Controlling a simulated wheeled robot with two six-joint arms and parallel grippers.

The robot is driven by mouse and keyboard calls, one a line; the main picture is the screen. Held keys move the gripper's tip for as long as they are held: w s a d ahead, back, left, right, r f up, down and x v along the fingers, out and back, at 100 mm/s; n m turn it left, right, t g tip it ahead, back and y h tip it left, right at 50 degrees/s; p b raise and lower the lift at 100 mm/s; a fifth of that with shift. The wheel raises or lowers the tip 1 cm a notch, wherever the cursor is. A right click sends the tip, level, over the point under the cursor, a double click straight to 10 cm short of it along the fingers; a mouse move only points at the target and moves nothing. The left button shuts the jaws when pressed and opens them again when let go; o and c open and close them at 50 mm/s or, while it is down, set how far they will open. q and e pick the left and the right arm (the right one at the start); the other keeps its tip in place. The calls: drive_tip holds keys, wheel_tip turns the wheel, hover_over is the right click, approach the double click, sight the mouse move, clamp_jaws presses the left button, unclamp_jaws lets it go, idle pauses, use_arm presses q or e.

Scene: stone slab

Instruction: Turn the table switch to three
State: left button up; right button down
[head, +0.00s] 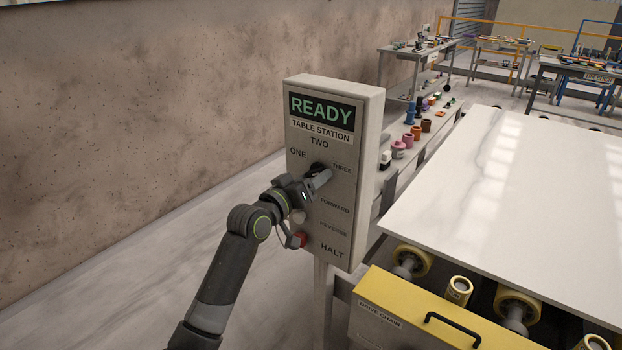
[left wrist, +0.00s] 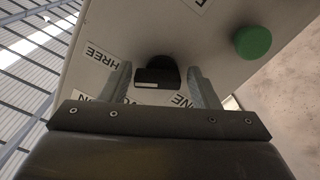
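The table station panel (head: 368,125) stands upright, with READY on its green-lit screen (head: 321,110). Its black switch knob (head: 318,167) sits among the labels ONE, TWO and THREE, partly hidden by my left gripper (head: 320,176) in the head view. In the left wrist view the knob (left wrist: 157,73) shows between the two fingers of my left gripper (left wrist: 161,86), with a gap on each side. The gripper is open around it. A white mark shows on the knob; I cannot tell which label it points to. My right gripper is not in view.
Below the switch are FORWARD and REVERSE labels and a red HALT button (head: 298,240). A green button (left wrist: 253,41) shows in the left wrist view. A white slab (head: 520,190) lies on rollers at right, beside a yellow drive-chain cover (head: 400,310). A rough wall is at left.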

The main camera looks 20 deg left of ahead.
use_arm(q)
drive_tip(key=shift+o, duration=1)
drive_tip(key=shift+r, duration=0.1)
drive_tip(key=b+v, duration=0.1)
drive_tip(key=v, duration=1.6)
drive_tip(key=shift+s+b, duration=0.2)
drive_tip(key=shift+b, duration=0.1)
drive_tip(key=shift+w+a, duration=0.1)
